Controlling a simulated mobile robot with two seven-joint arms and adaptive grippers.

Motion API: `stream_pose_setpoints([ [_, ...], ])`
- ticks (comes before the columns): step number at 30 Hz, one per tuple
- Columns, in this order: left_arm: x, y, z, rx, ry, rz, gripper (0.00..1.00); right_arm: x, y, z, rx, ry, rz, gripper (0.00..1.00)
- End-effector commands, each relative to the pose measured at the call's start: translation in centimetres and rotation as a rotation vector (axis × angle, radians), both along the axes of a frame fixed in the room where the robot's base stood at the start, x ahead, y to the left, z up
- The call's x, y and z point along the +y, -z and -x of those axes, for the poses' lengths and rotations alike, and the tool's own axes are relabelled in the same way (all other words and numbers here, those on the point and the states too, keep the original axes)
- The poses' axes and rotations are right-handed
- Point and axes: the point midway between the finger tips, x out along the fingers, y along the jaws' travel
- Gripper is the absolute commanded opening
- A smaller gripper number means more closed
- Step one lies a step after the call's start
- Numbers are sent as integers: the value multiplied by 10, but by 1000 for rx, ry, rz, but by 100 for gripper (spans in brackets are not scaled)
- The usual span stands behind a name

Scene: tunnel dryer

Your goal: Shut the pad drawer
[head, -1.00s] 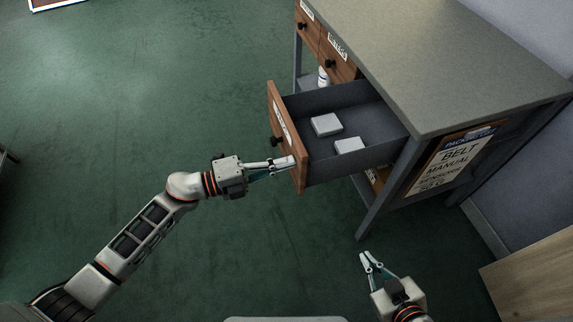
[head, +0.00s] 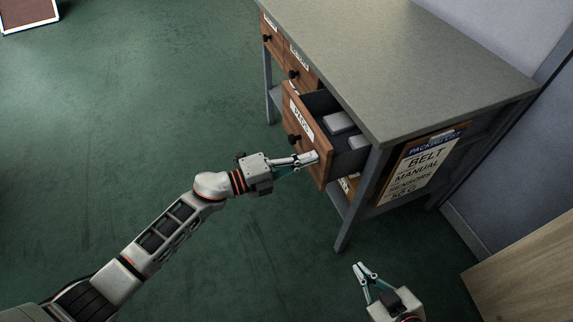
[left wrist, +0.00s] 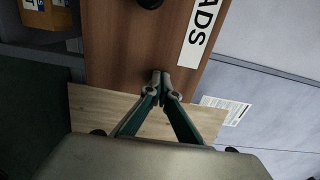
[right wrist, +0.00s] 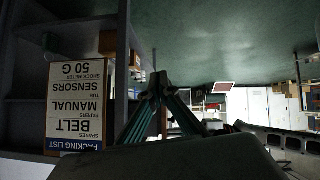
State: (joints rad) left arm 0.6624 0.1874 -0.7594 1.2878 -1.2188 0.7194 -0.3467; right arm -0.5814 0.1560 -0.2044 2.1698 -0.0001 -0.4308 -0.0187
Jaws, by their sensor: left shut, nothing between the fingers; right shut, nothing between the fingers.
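The pad drawer (head: 306,138) has a brown wooden front with a white label and a dark round knob (head: 294,139). It stands partly open from the grey workbench, with pale grey blocks (head: 338,123) inside. In the left wrist view its front (left wrist: 135,45) fills the middle, with the label reading "ADS". My left gripper (head: 314,158) is shut and empty, its fingertips at the lower right part of the drawer front, apparently touching it. My right gripper (head: 360,267) is shut and empty, low over the floor to the right, away from the drawer.
The grey bench top (head: 390,60) overhangs the drawers. Two other drawers (head: 297,70) beside it are shut. A packing list board (head: 420,165) hangs on the bench end. A wooden panel (head: 525,275) stands at lower right.

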Motion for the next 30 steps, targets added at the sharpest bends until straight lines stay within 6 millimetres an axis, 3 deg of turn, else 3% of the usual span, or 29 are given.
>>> stream_pose_setpoints([
  [6,-54,5,-16,7,1,2,0,4,3,0,1,-3,-8,0],
  [13,-94,5,-29,6,1,1,0,7,0,-6,-12,-6,-15,0],
  [21,-116,2,-37,3,0,1,0,7,-3,-7,-18,-12,-17,0],
  [30,-120,0,-39,0,-1,1,0,8,-3,-7,-18,-14,-17,0],
])
